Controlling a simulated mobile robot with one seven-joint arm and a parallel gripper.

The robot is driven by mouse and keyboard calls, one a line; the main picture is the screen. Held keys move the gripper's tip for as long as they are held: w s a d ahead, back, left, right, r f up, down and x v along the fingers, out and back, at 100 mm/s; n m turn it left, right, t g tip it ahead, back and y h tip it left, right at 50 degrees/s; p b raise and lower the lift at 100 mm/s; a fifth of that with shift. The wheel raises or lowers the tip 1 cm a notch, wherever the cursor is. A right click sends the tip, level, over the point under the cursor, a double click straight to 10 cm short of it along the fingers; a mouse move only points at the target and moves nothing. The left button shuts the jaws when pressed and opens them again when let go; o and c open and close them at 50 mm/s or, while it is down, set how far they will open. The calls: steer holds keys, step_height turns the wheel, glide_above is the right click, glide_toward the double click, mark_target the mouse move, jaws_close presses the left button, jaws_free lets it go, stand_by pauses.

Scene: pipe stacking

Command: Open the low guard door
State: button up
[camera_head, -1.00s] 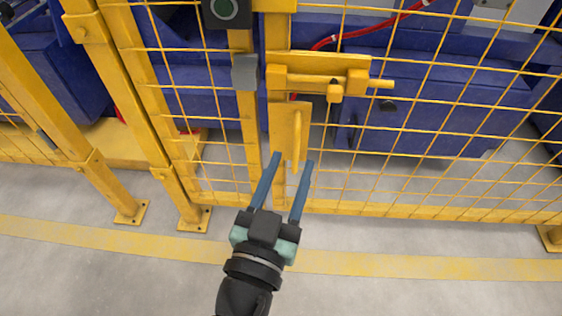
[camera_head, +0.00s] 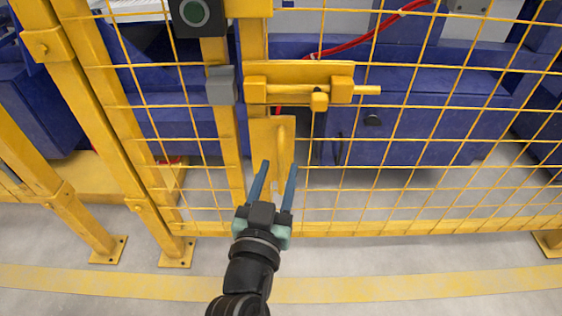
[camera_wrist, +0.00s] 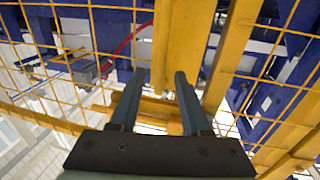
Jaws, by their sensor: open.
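The low guard door (camera_head: 420,228) is a yellow mesh panel in the fence, and it looks shut. An upright yellow pull handle (camera_head: 281,143) stands on a plate at its left edge. Above it is a sliding bolt (camera_head: 315,85) whose rod sticks out to the right. My gripper (camera_head: 279,166) is open and empty, its two blue fingers pointing up at the lower part of the handle. In the wrist view, my gripper (camera_wrist: 160,76) has a yellow upright part ahead between its fingers. I cannot tell whether the fingers reach around the handle.
Blue machinery (camera_head: 420,120) stands behind the mesh. Yellow fence posts (camera_head: 105,135) rise at left. The floor in front is clear, with a yellow stripe (camera_head: 400,288).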

mark_target(280, 165)
steer(key=shift+w+d+b, duration=0.15)
steer(key=shift+w+d, duration=0.05)
steer(key=shift+w, duration=0.65)
steer(key=shift+w+d+b, duration=0.15)
steer(key=shift+w, duration=0.65)
steer(key=shift+c, duration=0.3)
jaws_close()
